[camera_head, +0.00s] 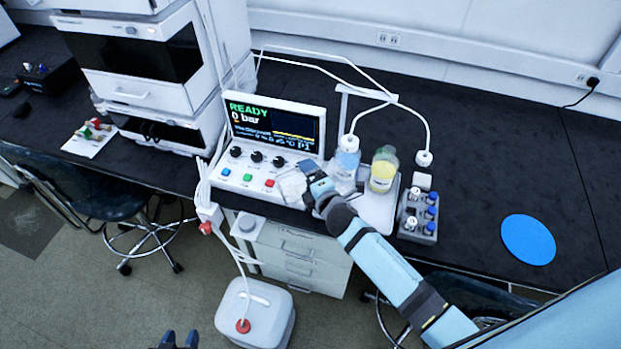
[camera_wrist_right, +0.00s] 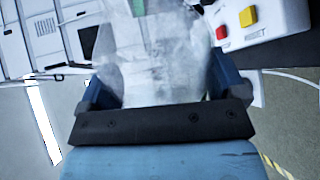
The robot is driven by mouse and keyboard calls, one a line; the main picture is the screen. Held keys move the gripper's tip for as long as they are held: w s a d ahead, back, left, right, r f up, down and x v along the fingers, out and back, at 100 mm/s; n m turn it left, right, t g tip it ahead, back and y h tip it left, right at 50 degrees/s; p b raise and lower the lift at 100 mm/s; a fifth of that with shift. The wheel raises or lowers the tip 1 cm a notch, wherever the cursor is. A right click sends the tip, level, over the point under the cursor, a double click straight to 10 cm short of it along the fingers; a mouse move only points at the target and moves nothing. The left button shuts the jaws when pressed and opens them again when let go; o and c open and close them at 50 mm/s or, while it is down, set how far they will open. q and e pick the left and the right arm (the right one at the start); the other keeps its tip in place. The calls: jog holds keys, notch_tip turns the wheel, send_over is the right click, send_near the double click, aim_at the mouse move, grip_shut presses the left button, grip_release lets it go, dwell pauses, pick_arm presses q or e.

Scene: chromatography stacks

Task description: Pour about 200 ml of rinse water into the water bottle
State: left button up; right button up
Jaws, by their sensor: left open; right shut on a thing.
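A clear bottle with a pale blue tint (camera_head: 344,168), likely the water bottle, stands on the white tray behind my right gripper. A white cap with a tube (camera_head: 348,143) is at its neck. My right gripper (camera_head: 315,187) is shut on a clear vessel (camera_head: 292,186), held at the front of the control panel, left of the bottle. The vessel (camera_wrist_right: 155,55) also shows between the fingers in the right wrist view; its water level cannot be made out. My left gripper (camera_head: 180,341) is open and empty, low at the bottom edge, over the floor.
A bottle of yellow liquid (camera_head: 383,171) stands right of the clear bottle. A second tube cap (camera_head: 424,158) and a grey rack of capped vials (camera_head: 418,216) are farther right. A white waste can (camera_head: 256,312) stands on the floor. The bench around the blue disc (camera_head: 528,239) is clear.

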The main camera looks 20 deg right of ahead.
jog(key=shift+r+m+p, duration=0.4)
jog(key=shift+r+p, duration=0.1)
jog(key=shift+p, duration=0.05)
jog(key=shift+f+n+b, duration=0.4)
jog(key=shift+f+b, duration=0.25)
jog(key=shift+b, duration=0.15)
jog(key=shift+a+f+n+h+b, duration=0.1)
jog(key=shift+f+n+h+b, duration=0.25)
jog(key=shift+n+b, duration=0.35)
jog(key=shift+f+n+h+b, duration=0.25)
jog(key=shift+n+b, duration=0.2)
jog(key=shift+n, duration=0.65)
jog(key=shift+r, duration=0.1)
jog(key=shift+r, duration=0.1)
